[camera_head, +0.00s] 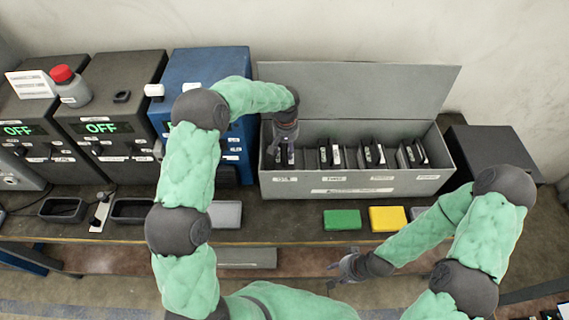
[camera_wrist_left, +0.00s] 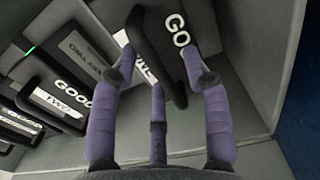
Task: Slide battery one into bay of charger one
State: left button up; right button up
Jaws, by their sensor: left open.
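Dark batteries stand in slots of a grey open case (camera_head: 354,183). My left gripper (camera_head: 286,148) reaches down into the case's left end. In the left wrist view, its open purple fingers (camera_wrist_left: 165,75) are either side of a black battery (camera_wrist_left: 152,50) marked "GO…", with part of a label ending "NE" beside it. I cannot tell if the fingers touch it. A battery labelled "GOOD" and "TWO" (camera_wrist_left: 62,100) stands to its left. Two dark chargers (camera_head: 110,80) show "OFF"; which is charger one cannot be read. My right gripper (camera_head: 345,268) hangs before the bench; its jaw state is unclear.
A blue machine (camera_head: 195,65) stands left of the case, partly behind my left arm. Black open trays (camera_head: 62,210) lie before the chargers. A red-capped bottle (camera_head: 70,88) stands on top. Green (camera_head: 342,220) and yellow (camera_head: 388,218) blocks lie at the bench front.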

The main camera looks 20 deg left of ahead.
pick_arm(q)
jog(key=shift+c, duration=0.2)
grip_shut()
jog(key=shift+w+r, duration=0.2)
